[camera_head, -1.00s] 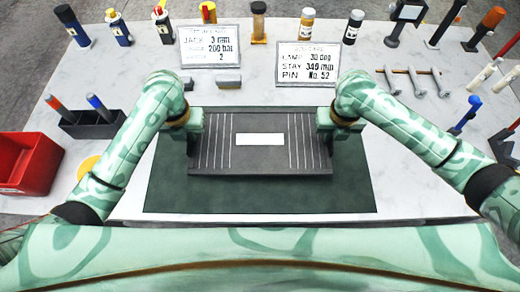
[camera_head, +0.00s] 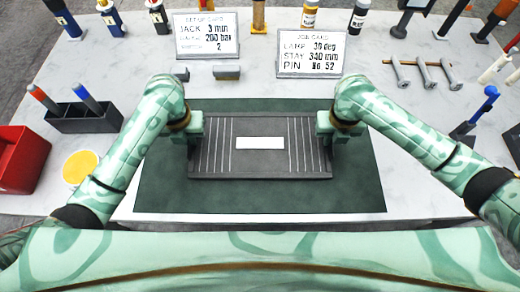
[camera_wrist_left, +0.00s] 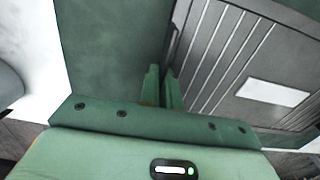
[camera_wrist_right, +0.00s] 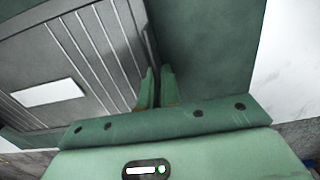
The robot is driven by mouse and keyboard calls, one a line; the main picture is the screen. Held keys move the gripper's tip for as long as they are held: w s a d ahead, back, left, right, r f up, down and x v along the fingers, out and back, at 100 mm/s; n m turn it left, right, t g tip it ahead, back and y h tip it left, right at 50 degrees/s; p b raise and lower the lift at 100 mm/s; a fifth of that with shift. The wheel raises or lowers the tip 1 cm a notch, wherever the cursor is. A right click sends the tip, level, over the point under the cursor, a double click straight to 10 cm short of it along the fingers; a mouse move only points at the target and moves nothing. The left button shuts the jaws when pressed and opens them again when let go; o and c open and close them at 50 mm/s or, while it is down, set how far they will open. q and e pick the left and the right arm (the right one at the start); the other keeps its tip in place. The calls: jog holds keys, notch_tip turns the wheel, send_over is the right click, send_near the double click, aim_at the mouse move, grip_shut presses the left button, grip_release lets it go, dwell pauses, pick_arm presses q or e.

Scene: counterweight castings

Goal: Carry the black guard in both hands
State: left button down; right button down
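The black guard (camera_head: 260,164) is a flat, dark, ribbed plate with a white label in its middle. It lies level over the dark green mat (camera_head: 160,185) in the head view; whether it touches the mat I cannot tell. My left gripper (camera_head: 196,126) is shut on its left edge, and my right gripper (camera_head: 325,124) is shut on its right edge. The guard also shows in the left wrist view (camera_wrist_left: 220,75) and the right wrist view (camera_wrist_right: 90,65), at the nearly closed fingers. The fingertips' contact is partly hidden.
Two printed cards (camera_head: 206,36) (camera_head: 311,53) stand behind the mat, with small grey blocks (camera_head: 227,72) in front of one. A black holder (camera_head: 85,118), a yellow disc (camera_head: 80,167) and a red bin (camera_head: 22,160) are left. Bolts (camera_head: 424,74) and a blue-handled tool (camera_head: 478,115) are right.

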pick_arm(q)
jog(key=c, duration=2)
grip_release()
jog(key=shift+a+f, duration=0.25)
jog(key=shift+f, duration=0.2)
pick_arm(e)
jog(key=c, duration=2)
grip_release()
jog(key=shift+d+f, duration=0.2)
jog(key=shift+f, duration=0.25)
pick_arm(q)
jog(key=o, duration=0.4)
jog(key=shift+r, duration=0.15)
pick_arm(e)
jog(key=o, duration=0.4)
jog(key=shift+w+r, duration=0.1)
jog(key=shift+r, duration=0.05)
pick_arm(q)
jog(key=shift+d, duration=0.15)
pick_arm(e)
jog(key=shift+a, duration=0.1)
jog(key=shift+a+r, duration=0.1)
jog(key=shift+r, duration=0.35)
pick_arm(q)
jog(key=r, duration=1.2)
jog(key=shift+s, duration=0.35)
pick_arm(e)
jog(key=r, duration=0.7)
jog(key=s+r, duration=0.1)
jog(key=r, duration=0.3)
